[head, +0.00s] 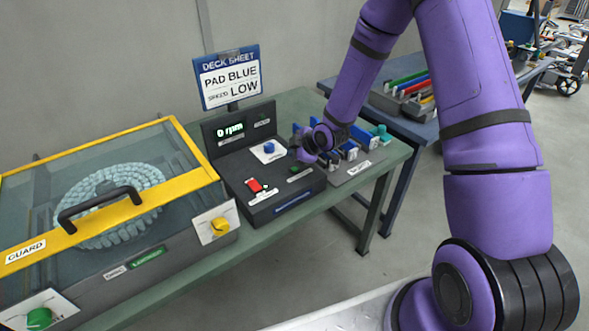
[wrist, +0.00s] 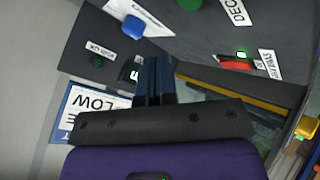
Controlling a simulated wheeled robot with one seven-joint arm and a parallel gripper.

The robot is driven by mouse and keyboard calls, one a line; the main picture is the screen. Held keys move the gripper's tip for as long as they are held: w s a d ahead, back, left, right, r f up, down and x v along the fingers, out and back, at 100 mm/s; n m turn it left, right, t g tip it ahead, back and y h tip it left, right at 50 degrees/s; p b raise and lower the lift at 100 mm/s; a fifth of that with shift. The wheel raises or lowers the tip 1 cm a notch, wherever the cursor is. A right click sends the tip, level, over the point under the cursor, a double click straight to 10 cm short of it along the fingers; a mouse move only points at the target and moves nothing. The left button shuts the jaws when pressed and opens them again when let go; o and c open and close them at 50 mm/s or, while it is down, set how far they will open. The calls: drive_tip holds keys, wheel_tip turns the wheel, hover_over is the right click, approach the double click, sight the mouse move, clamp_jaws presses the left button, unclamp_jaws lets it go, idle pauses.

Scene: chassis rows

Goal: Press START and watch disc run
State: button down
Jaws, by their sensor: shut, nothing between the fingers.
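The control box (head: 272,204) stands on the bench with its display (head: 230,132) reading 0 rpm. It carries a blue knob (head: 269,147), a red rocker switch (head: 253,185) with a lit lamp beside it, and a dark green button (head: 294,169) whose label I cannot read. My gripper (head: 304,157) is close to the box's right side, its tips hard to see. In the wrist view my gripper's fingers (wrist: 154,68) are shut and empty over the panel, near the blue knob (wrist: 132,27). A green button (wrist: 190,4) is cut by the top edge. The disc (head: 107,205) lies under the guard.
The yellow-framed guard (head: 192,146) is down over the disc housing, with a black handle (head: 100,203). A yellow knob (head: 221,226) and green knob (head: 40,318) are on its front. A sign (head: 230,78) reads PAD BLUE, SPEED LOW. Blue tools (head: 349,151) sit right of the box.

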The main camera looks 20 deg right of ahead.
sight(294, 170)
drive_tip(key=shift+f, duration=1.55)
drive_tip(key=shift+f, duration=0.1)
idle(0.8)
drive_tip(key=shift+f, duration=0.3)
